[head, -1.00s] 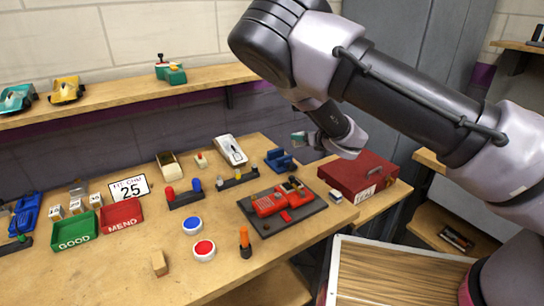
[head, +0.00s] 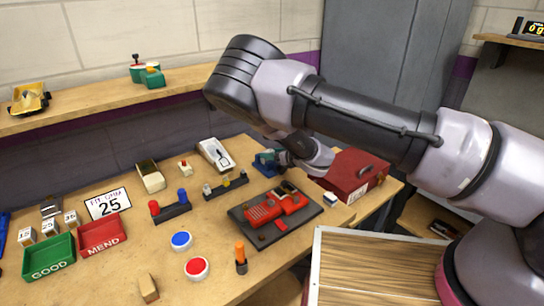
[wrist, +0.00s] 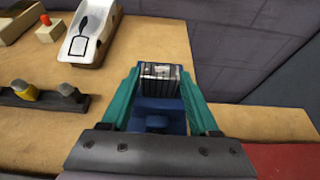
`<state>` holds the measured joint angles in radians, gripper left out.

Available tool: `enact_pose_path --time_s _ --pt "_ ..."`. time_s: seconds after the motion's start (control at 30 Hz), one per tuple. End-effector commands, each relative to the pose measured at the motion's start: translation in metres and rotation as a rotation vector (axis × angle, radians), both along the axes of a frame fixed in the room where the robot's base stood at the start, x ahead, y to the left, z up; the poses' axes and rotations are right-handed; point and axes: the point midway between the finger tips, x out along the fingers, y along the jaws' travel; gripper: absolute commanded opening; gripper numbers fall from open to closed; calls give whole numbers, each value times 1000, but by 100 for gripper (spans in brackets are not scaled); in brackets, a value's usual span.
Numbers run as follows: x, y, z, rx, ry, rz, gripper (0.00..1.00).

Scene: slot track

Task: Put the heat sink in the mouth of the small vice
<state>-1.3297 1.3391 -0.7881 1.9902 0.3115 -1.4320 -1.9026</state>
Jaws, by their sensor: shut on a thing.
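The heat sink (wrist: 160,72) is a small dark finned block with a paler top edge. In the wrist view my gripper (wrist: 158,76) has its teal fingers shut on its two sides. The small blue vice (wrist: 157,121) shows between the fingers, right below and in front of the heat sink in the picture. In the head view the vice (head: 266,163) stands near the bench's back right edge, with my gripper (head: 283,157) right at it. The heat sink is hidden there by the gripper. Whether it is inside the mouth or just above it, I cannot tell.
A red toolbox (head: 352,172) stands close right of my gripper. A red car on a dark mat (head: 250,228) lies in front of the vice. A white car body (head: 214,155) and a peg rack (head: 226,187) are to its left. A wall is close behind.

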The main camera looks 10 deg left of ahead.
Motion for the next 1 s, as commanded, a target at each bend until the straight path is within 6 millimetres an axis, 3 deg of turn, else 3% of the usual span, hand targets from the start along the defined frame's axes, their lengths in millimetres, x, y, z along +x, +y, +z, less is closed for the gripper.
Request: enact_pose_path --time_s 0.07,0.33,0.37,0.43,0.77,1.0 --pt "1 0 -9 -1 -1 -1 0" --pt "1 0 -10 0 -1 -1 0" --pt "0 0 -10 0 -1 -1 65" --pt "1 0 -10 0 -1 -1 91" --pt "0 0 -9 0 -1 -1 91" --pt "-18 -21 3 0 0 -2 91"
